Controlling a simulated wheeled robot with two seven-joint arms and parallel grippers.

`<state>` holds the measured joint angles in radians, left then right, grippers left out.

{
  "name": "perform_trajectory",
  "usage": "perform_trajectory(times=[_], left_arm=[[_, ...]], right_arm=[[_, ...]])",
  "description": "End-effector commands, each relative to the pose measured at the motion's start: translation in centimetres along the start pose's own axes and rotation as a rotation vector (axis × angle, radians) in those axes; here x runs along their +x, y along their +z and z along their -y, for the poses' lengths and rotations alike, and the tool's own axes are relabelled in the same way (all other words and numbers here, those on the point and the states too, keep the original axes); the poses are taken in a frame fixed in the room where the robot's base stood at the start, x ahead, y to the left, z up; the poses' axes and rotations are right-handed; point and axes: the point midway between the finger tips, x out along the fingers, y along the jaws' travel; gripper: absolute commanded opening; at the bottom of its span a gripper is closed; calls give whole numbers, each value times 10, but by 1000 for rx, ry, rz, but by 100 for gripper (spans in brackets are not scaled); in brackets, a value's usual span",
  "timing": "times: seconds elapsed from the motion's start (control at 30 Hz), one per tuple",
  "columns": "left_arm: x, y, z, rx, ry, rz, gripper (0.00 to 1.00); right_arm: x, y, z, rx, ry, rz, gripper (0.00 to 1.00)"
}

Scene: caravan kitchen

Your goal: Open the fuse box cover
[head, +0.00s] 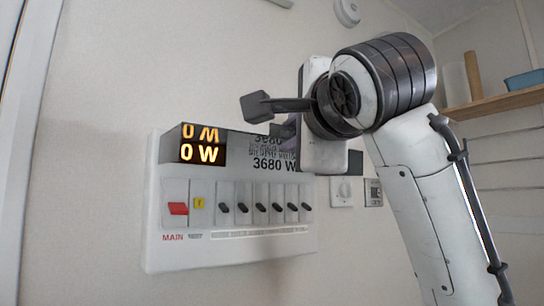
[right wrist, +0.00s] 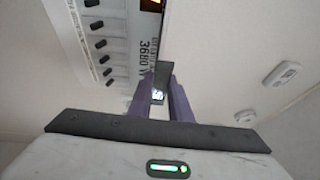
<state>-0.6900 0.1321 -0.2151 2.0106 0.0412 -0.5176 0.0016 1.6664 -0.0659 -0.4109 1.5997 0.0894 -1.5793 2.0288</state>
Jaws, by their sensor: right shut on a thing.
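The white fuse box (head: 230,250) is on the wall in the head view, with a red main switch (head: 178,208), a row of black breaker switches and a lit display (head: 201,152). A dark glossy cover (head: 236,143) runs along its top and mirrors the display text; it looks tilted outward, its exact angle unclear. My right gripper (head: 289,138) is at the cover's right part, its fingers largely hidden by the wrist. In the right wrist view its purple fingers (right wrist: 164,100) are shut on the dark cover (right wrist: 161,76). My left gripper is not in view.
A wooden shelf (head: 490,103) with a blue container (head: 524,80) is at the far right. The wall left of and below the box is clear.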

Motion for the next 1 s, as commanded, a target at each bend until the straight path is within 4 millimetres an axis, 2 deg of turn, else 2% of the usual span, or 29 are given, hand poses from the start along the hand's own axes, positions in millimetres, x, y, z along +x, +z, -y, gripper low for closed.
perform_trajectory(times=[0.03, 0.13, 0.57, 0.6, 0.7, 1.0], left_arm=[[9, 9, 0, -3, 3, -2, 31], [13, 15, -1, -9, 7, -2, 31], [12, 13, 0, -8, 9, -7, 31], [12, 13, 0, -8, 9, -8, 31], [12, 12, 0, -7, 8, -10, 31], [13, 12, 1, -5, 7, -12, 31]], right_arm=[[-4, 0, -9, 11, -28, 5, 0], [-6, -2, -12, 26, -62, 1, 0], [-6, -3, -10, 35, -88, -1, 0], [-6, -3, -10, 35, -88, -1, 21], [-6, -3, -10, 35, -86, -2, 34], [-8, -3, -12, 34, -82, -2, 34]])
